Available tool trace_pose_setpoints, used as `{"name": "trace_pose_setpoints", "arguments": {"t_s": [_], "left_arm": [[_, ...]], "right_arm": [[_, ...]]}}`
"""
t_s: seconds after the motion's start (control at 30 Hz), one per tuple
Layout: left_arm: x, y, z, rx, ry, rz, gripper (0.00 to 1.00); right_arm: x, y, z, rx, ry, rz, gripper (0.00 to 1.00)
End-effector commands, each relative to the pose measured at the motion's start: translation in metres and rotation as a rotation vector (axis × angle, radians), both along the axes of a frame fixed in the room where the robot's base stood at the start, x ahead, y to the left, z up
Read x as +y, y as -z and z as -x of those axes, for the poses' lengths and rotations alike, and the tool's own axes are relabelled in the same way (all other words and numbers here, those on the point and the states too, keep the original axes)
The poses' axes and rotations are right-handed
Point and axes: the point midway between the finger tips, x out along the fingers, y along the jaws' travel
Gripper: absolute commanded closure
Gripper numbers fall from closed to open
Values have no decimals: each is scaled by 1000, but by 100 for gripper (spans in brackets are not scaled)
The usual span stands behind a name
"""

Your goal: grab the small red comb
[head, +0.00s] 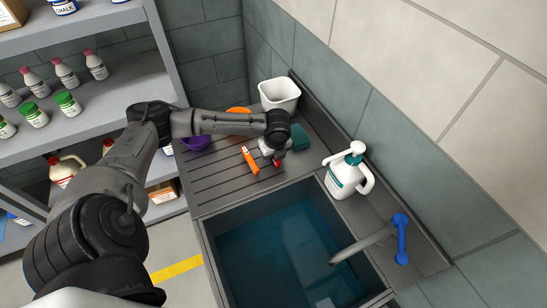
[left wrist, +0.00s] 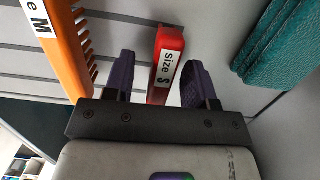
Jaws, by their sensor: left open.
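The small red comb, labelled "Size S" (left wrist: 166,62), lies on the slatted grey drainboard. In the left wrist view it sits between the two dark fingers of my left gripper (left wrist: 160,82), with a gap on each side. The jaws are open. In the head view my left gripper (head: 272,158) points down over the drainboard and hides most of the red comb (head: 277,163). A larger orange comb marked "M" (left wrist: 62,45) lies just left of the gripper; it also shows in the head view (head: 250,160). My right gripper is not in view.
A teal object (head: 299,138) lies close right of the gripper. A purple bowl (head: 196,143), an orange item (head: 238,110) and a white bin (head: 279,94) stand around. A white pump jug (head: 347,172) stands by the water-filled basin (head: 285,250). Shelves are at left.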

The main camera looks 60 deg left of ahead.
Motion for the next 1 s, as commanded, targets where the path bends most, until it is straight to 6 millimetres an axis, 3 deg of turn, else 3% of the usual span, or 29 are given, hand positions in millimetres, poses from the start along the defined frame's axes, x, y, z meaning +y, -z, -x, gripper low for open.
{"name": "trace_pose_setpoints", "arguments": {"t_s": [0.23,0.77,1.0], "left_arm": [[1,3,0,-2,0,-1,49],[1,3,0,-2,0,-1,99],[1,2,0,-2,0,-1,100]], "right_arm": [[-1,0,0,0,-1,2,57],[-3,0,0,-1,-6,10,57],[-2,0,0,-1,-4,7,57]]}}
